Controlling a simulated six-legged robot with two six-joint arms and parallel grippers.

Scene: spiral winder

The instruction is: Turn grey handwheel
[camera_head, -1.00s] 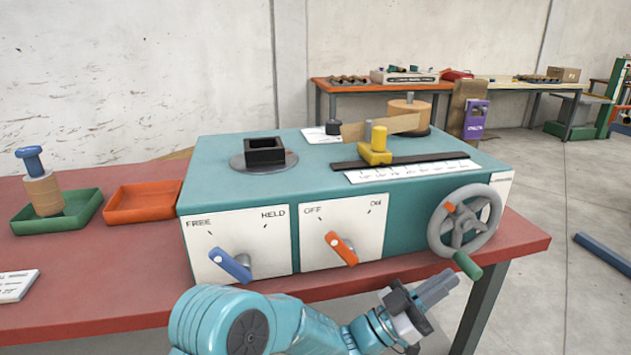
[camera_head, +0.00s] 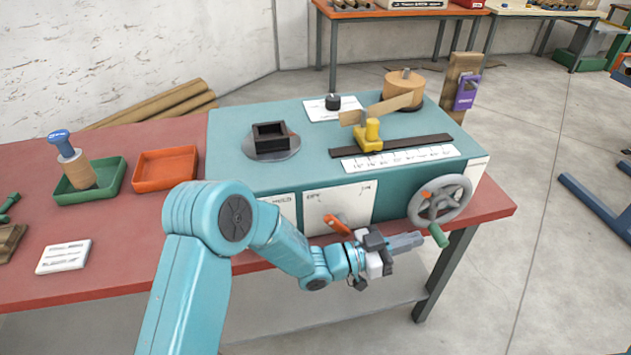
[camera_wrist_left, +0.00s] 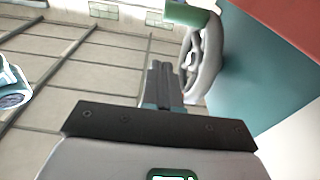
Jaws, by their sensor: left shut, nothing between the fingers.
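The grey handwheel (camera_head: 462,193) is on the right end of the front of the teal machine (camera_head: 230,165). Its green handle (camera_head: 438,236) sticks out at the lower left of the rim, and an orange mark shows on the rim's upper left. My left gripper (camera_head: 418,239) is shut and empty, its fingertips close to the left of the green handle; I cannot tell if they touch. In the left wrist view, the shut fingers (camera_wrist_left: 161,70) point towards the wheel (camera_wrist_left: 207,65), with the green handle (camera_wrist_left: 187,14) beyond them at the top. My right gripper is not in view.
An orange lever (camera_head: 337,224) on the front panel is just behind my left wrist. The red table (camera_head: 130,270) holds a green tray (camera_head: 119,173) and an orange tray (camera_head: 191,155). The floor right of the table is open, with a blue beam (camera_head: 590,205).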

